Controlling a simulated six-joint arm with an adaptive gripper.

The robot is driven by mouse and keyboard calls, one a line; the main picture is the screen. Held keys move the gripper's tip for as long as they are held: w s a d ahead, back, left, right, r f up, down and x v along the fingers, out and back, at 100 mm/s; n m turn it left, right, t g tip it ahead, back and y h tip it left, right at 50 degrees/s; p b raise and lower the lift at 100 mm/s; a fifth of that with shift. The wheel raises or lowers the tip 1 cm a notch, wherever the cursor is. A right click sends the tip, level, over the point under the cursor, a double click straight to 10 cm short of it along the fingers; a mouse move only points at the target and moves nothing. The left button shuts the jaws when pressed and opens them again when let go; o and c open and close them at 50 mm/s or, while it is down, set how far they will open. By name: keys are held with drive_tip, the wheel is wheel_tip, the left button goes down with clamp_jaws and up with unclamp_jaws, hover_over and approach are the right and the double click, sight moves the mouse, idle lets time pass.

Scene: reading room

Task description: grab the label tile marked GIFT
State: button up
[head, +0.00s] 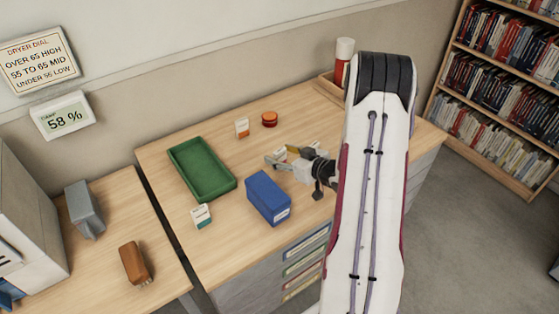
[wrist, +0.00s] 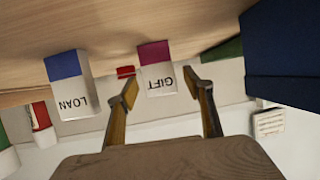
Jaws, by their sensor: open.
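The GIFT tile (wrist: 157,72) is white with a magenta band and reads upside down in the wrist view. My gripper (wrist: 161,84) is open, one finger on each side of this tile in the picture. I cannot tell whether the fingers touch it. The LOAN tile (wrist: 70,88), white with a blue band, stands to the left in that view, outside the fingers. In the head view my gripper (head: 274,159) is low over the desk, right of the green tray. White tiles near it are partly hidden, and their words are unreadable there.
The blue box (head: 266,197) sits close to my gripper, beside the green tray (head: 179,155). An orange-marked tile (head: 242,128), a red round pot (head: 269,119) and a teal-marked tile (head: 201,217) stand on the desk. A red-and-white canister (head: 343,60) stands at the back.

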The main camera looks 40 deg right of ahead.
drive_tip(key=shift+w+f, duration=0.25)
drive_tip(key=shift+w, duration=0.3)
drive_tip(key=c, duration=1.2)
